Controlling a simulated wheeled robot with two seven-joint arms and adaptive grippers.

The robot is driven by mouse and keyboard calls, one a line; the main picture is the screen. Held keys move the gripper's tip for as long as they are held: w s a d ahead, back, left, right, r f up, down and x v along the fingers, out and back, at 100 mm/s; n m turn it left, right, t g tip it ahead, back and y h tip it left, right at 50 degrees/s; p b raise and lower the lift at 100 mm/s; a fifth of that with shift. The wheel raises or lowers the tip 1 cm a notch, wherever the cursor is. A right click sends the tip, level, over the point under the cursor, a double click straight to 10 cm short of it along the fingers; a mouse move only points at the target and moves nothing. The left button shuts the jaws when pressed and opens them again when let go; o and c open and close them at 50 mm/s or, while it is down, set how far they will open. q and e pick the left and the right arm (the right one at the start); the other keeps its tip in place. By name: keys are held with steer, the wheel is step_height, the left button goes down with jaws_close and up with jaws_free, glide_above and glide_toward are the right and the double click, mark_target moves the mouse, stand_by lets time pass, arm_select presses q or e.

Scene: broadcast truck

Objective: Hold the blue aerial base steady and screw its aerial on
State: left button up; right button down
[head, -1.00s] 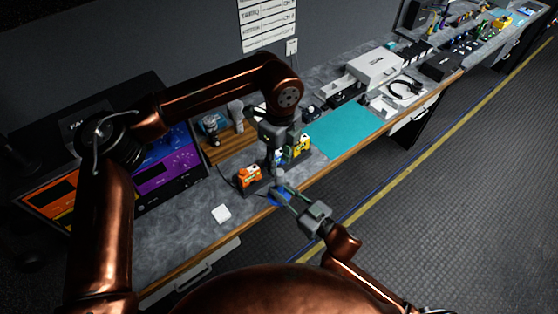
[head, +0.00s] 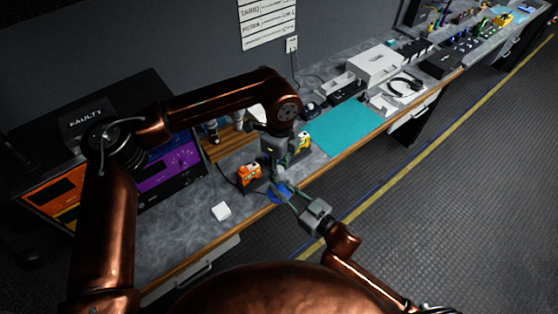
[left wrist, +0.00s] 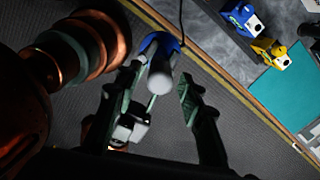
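The blue aerial base (head: 284,191) is at the bench's front edge in the head view. It also shows at the top middle of the left wrist view (left wrist: 158,43). A pale grey cylinder, which looks like its aerial (left wrist: 161,77), stands in line with it, seen nearly end-on; whether they are threaded together is hidden. My left gripper (left wrist: 158,92) is open, with one finger on each side of the cylinder and visible gaps. My right gripper (head: 282,195) reaches in from the lower right, its fingers closed around the blue base; the contact is small and partly hidden.
An orange unit (head: 249,174) stands left of the grippers and a yellow unit (head: 304,142) behind them. A teal mat (head: 345,128) is clear. The rack with coloured panels (head: 170,170) stands at the left.

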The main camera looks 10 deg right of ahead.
mark_target(279, 186)
arm_select(q)
steer(key=shift+f, duration=1.6)
steer(key=shift+c, duration=0.4)
jaws_close()
